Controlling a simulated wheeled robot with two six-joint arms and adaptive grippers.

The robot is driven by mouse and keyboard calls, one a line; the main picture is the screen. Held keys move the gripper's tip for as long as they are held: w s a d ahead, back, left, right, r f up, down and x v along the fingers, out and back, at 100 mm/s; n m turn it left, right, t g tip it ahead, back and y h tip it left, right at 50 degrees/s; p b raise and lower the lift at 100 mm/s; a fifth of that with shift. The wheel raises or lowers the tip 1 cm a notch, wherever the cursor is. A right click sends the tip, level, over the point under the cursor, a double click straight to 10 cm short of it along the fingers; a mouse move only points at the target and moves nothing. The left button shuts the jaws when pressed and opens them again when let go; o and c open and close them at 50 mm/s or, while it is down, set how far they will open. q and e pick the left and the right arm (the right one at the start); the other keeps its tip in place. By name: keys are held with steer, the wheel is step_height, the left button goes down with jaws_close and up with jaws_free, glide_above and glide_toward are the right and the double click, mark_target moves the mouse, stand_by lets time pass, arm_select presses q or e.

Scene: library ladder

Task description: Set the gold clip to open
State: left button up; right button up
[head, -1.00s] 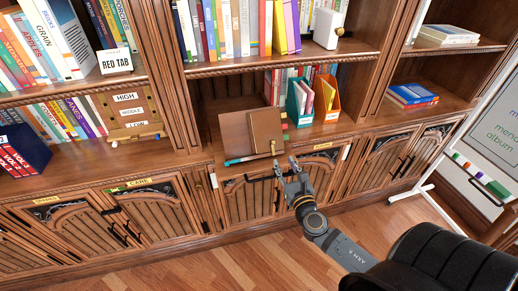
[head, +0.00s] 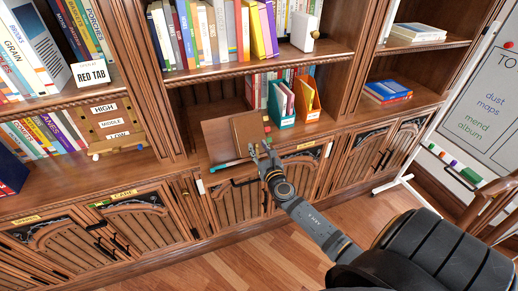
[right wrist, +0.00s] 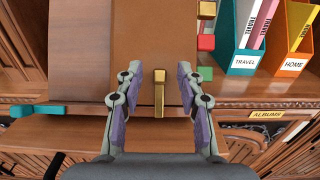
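The gold clip (right wrist: 159,92) is a small upright gold bar on the lower front of a brown board or book (right wrist: 158,45), seen in the right wrist view. The brown book also shows in the head view (head: 247,138), leaning on a stand on the lower shelf. My right gripper (right wrist: 158,75) is open, its two purple-padded fingers either side of the clip with a gap on both sides. In the head view my right gripper (head: 263,152) is at the book's front lower edge and partly hides the clip. My left gripper is not in view.
Gold (right wrist: 207,9), red (right wrist: 206,42) and green (right wrist: 205,74) tabs line the book's right side. A teal bar (right wrist: 38,110) sticks out at left. Teal (head: 281,104) and orange (head: 307,98) file holders stand close on the right. Cabinet doors lie below.

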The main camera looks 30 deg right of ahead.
jaws_close()
